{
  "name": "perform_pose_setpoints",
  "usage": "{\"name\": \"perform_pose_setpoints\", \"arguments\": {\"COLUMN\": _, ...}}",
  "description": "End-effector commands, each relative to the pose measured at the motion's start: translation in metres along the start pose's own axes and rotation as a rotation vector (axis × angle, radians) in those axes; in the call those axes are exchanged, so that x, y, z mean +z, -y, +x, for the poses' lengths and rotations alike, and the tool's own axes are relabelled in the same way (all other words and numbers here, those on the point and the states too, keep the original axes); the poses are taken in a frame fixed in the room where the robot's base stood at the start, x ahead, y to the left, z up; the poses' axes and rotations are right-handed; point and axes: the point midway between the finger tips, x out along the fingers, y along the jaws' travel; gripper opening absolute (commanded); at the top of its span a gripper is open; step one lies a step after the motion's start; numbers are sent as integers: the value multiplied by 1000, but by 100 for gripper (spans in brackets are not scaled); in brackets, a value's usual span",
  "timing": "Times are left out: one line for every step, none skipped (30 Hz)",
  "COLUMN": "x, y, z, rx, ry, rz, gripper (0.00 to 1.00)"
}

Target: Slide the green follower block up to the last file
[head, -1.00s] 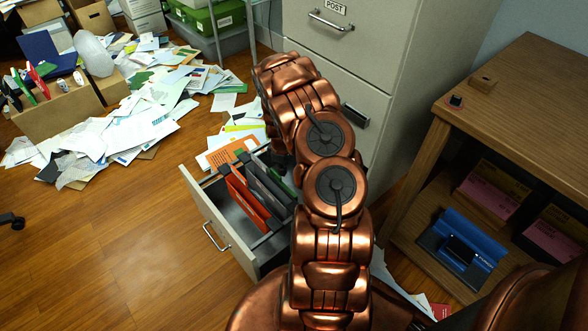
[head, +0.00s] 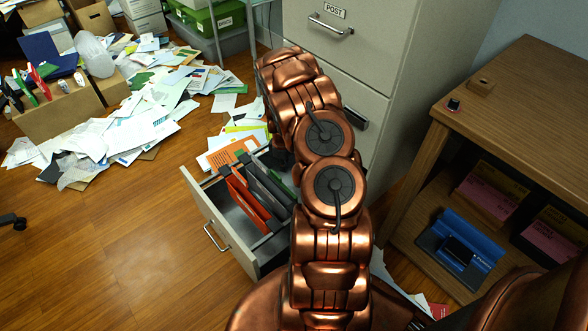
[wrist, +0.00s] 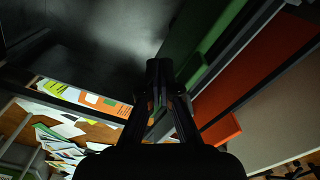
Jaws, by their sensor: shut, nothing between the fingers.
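The green follower block (wrist: 200,38) stands in the open drawer in the wrist view; only a thin green edge (head: 284,184) shows beside my arm in the head view. A dark grey file (head: 265,185) stands next to it, then an orange-red file (head: 246,205) nearer the drawer front; the orange-red file also shows in the wrist view (wrist: 250,68). My gripper (wrist: 159,68) is shut and empty, on the block's side away from the files. It looks close to the block; I cannot tell if it touches. My arm mostly hides it in the head view.
The drawer front (head: 207,215) and side walls surround the files. The grey cabinet (head: 375,45) rises behind the drawer. Loose papers (head: 130,120) cover the floor at left. A wooden shelf unit (head: 540,90) stands at right. The drawer has bare floor near its front.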

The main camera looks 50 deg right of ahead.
Motion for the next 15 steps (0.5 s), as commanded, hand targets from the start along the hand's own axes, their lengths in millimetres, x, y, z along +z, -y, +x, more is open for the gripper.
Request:
{"name": "perform_pose_setpoints", "arguments": {"x": 0, "y": 0, "z": -5, "rx": 0, "ry": 0, "rz": 0, "gripper": 0}}
{"name": "perform_pose_setpoints", "arguments": {"x": 0, "y": 0, "z": -7, "rx": 0, "ry": -1, "rz": 0, "gripper": 0}}
{"name": "perform_pose_setpoints", "arguments": {"x": 0, "y": 0, "z": -9, "rx": 0, "ry": -1, "rz": 0, "gripper": 0}}
{"name": "perform_pose_setpoints", "arguments": {"x": 0, "y": 0, "z": -11, "rx": 0, "ry": -1, "rz": 1, "gripper": 0}}
{"name": "perform_pose_setpoints", "arguments": {"x": 0, "y": 0, "z": -13, "rx": 0, "ry": -1, "rz": 1, "gripper": 0}}
{"name": "perform_pose_setpoints", "arguments": {"x": 0, "y": 0, "z": -16, "rx": 0, "ry": -1, "rz": 1, "gripper": 0}}
{"name": "perform_pose_setpoints", "arguments": {"x": 0, "y": 0, "z": -17, "rx": 0, "ry": -1, "rz": 1, "gripper": 0}}
{"name": "perform_pose_setpoints", "arguments": {"x": 0, "y": 0, "z": -19, "rx": 0, "ry": -1, "rz": 1, "gripper": 0}}
{"name": "perform_pose_setpoints", "arguments": {"x": 0, "y": 0, "z": -22, "rx": 0, "ry": -1, "rz": 1, "gripper": 0}}
{"name": "perform_pose_setpoints", "arguments": {"x": 0, "y": 0, "z": -24, "rx": 0, "ry": -1, "rz": 1, "gripper": 0}}
{"name": "perform_pose_setpoints", "arguments": {"x": 0, "y": 0, "z": -26, "rx": 0, "ry": -1, "rz": 1, "gripper": 0}}
{"name": "perform_pose_setpoints", "arguments": {"x": 0, "y": 0, "z": -28, "rx": 0, "ry": -1, "rz": 1, "gripper": 0}}
{"name": "perform_pose_setpoints", "arguments": {"x": 0, "y": 0, "z": -30, "rx": 0, "ry": -1, "rz": 1, "gripper": 0}}
{"name": "perform_pose_setpoints", "arguments": {"x": -1, "y": 0, "z": -32, "rx": 0, "ry": -1, "rz": 1, "gripper": 0}}
{"name": "perform_pose_setpoints", "arguments": {"x": -1, "y": 0, "z": -34, "rx": 0, "ry": -1, "rz": 0, "gripper": 0}}
